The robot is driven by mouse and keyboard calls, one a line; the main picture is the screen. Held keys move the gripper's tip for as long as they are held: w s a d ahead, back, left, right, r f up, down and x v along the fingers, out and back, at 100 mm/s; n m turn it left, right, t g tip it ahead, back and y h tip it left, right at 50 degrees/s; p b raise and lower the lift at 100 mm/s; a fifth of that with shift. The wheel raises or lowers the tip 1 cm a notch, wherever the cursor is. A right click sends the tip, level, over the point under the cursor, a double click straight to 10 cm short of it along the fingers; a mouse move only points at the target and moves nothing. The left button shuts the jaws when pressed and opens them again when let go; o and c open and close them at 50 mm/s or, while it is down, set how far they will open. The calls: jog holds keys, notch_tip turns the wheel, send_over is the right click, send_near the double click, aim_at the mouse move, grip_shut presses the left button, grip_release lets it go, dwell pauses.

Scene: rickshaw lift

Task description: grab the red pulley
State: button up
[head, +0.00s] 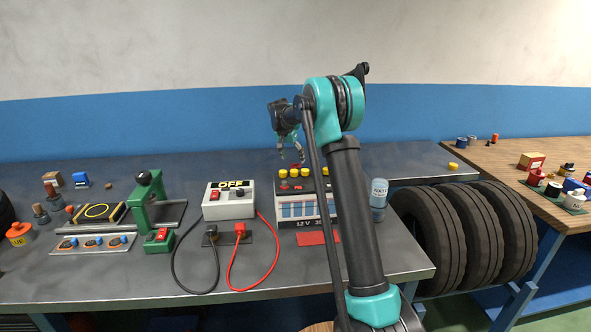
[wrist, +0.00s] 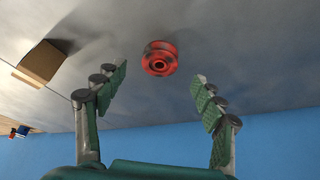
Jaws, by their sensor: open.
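The red pulley (wrist: 158,58) shows in the wrist view as a small red, dark-smudged grooved wheel with a dark centre hole, on the grey metal surface. My gripper (wrist: 161,75) is open, with a green-padded finger on each side of the picture. The pulley appears between and beyond the fingertips, with nothing touching it. In the head view my gripper (head: 291,155) points down over the back of the bench, behind the battery. I cannot make out the pulley clearly there; the battery and my arm cover that area.
The battery (head: 301,208) with yellow caps stands in front of my gripper. The OFF box (head: 229,199) with black and red cables is left of it, a blue bottle (head: 378,194) right. A brown block (wrist: 41,63) lies left of the pulley in the wrist view.

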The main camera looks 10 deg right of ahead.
aim_at(296, 165)
jog(key=x, duration=0.5)
jog(key=shift+w+d, duration=0.1)
jog(key=shift+w, duration=0.05)
jog(key=c, duration=1.2)
